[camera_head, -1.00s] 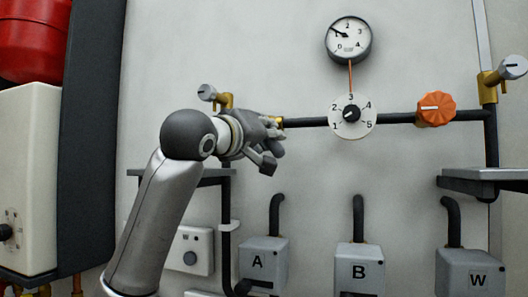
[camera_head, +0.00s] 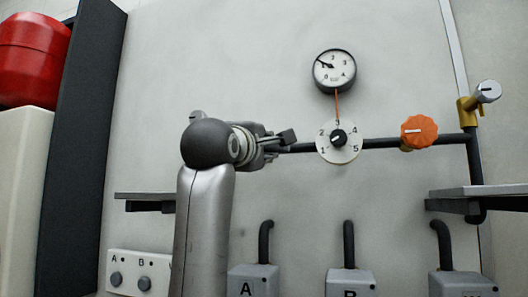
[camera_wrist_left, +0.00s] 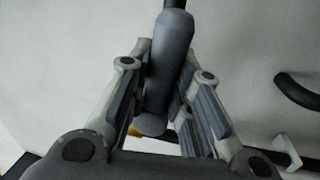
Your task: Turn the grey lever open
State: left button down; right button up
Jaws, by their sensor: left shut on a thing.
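The grey lever (camera_wrist_left: 170,65) shows in the left wrist view as a thick rounded grey handle between my left gripper's fingers. My left gripper (camera_wrist_left: 165,85) is shut on it, with fingers on both sides. In the head view the left gripper (camera_head: 276,145) is at the left end of the dark horizontal pipe (camera_head: 300,148), with its fingers pointing right. The gripper and wrist hide most or all of the lever there, so its angle cannot be read. A bit of brass (camera_wrist_left: 133,131) shows beside the handle in the wrist view. My right gripper is not in view.
On the pipe sit a numbered dial (camera_head: 338,156) and an orange knob (camera_head: 419,131), with a pressure gauge (camera_head: 335,71) above. Shelves stand at left (camera_head: 145,196) and right (camera_head: 480,192). Grey boxes A (camera_head: 252,280) and B (camera_head: 350,280) are below.

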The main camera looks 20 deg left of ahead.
pick_arm(q)
jog(key=shift+r+n, duration=0.2)
jog(key=shift+n, duration=0.4)
jog(key=shift+a, duration=0.1)
jog(key=c, duration=1.5)
grip_release()
jog(key=shift+o, duration=1)
jog(key=shift+s+a, duration=0.1)
jog(key=shift+s+f, duration=0.1)
jog(key=shift+s, duration=0.15)
jog(key=s+f, duration=0.2)
jog(key=s, duration=0.9)
jog(key=shift+s+a, duration=0.15)
jog(key=shift+a, duration=0.05)
jog(key=shift+f, duration=0.15)
